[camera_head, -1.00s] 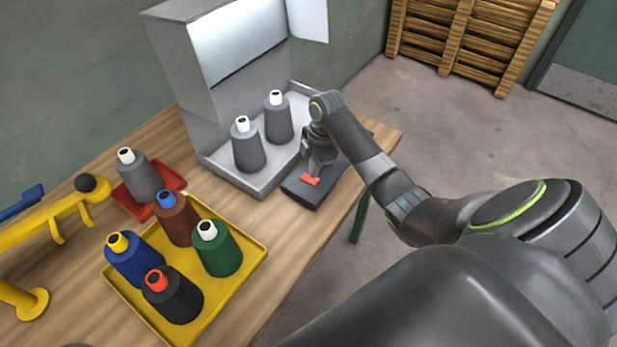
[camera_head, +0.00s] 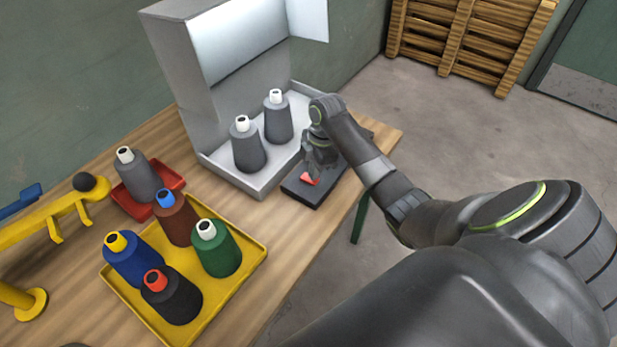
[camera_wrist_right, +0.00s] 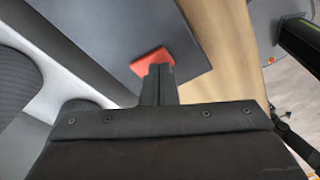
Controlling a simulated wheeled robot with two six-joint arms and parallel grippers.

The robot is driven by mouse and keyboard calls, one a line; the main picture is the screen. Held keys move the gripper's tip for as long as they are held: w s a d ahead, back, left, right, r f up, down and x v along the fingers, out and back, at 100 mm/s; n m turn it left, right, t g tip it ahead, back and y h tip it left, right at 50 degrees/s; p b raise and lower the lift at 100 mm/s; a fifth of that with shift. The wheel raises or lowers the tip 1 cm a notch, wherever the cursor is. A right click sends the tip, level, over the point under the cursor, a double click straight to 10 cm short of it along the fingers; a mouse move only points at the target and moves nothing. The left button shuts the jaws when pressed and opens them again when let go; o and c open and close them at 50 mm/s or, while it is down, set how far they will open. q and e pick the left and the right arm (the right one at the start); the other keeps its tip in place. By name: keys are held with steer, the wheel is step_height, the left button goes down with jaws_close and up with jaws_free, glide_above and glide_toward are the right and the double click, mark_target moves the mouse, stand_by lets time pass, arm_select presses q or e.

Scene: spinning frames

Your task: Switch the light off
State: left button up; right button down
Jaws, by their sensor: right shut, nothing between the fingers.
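A flat black switch box (camera_head: 311,193) with a red switch (camera_head: 311,179) lies on the table beside the grey booth (camera_head: 190,85). My right gripper (camera_head: 318,172) is shut and empty, pointing down at the red switch. In the right wrist view the shut fingers (camera_wrist_right: 159,82) overlap the near edge of the red switch (camera_wrist_right: 150,61) and seem to touch it; exact contact is hard to tell. The booth's upper panel (camera_head: 240,45) looks pale and bright. My left gripper is not in view.
Two grey cones (camera_head: 249,150) stand in the booth. A yellow tray (camera_head: 255,250) holds several coloured cones, and a red tray (camera_head: 177,178) holds a grey one. A yellow device (camera_head: 45,228) stands at the left. The table's right edge is close to the switch box.

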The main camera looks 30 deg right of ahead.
steer(key=shift+f+b, duration=0.3)
steer(key=shift+f, duration=0.25)
step_height(320, 180, up, 7)
steer(key=p, duration=0.8)
steer(key=shift+r, duration=0.1)
stand_by(0.6)
